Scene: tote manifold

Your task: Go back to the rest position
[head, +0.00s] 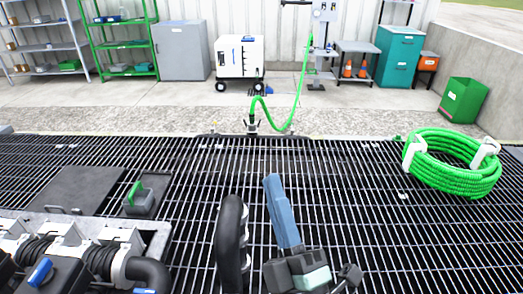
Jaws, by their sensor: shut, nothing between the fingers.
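The jaws of my gripper cannot be made out in the head view. A dark curved part with pale rings stands at the bottom centre. To its right is a long blue-grey bar above a grey and teal block, with small dark parts at the lower right edge. I cannot tell whether these belong to my arm. No held object is visible.
A manifold with black pipes and blue handles (40,270) fills the bottom left, near a green-handled block (142,198). A coiled green hose (452,184) lies right on the grating (370,210). A green hose (300,88) hangs behind. The middle grating looks clear.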

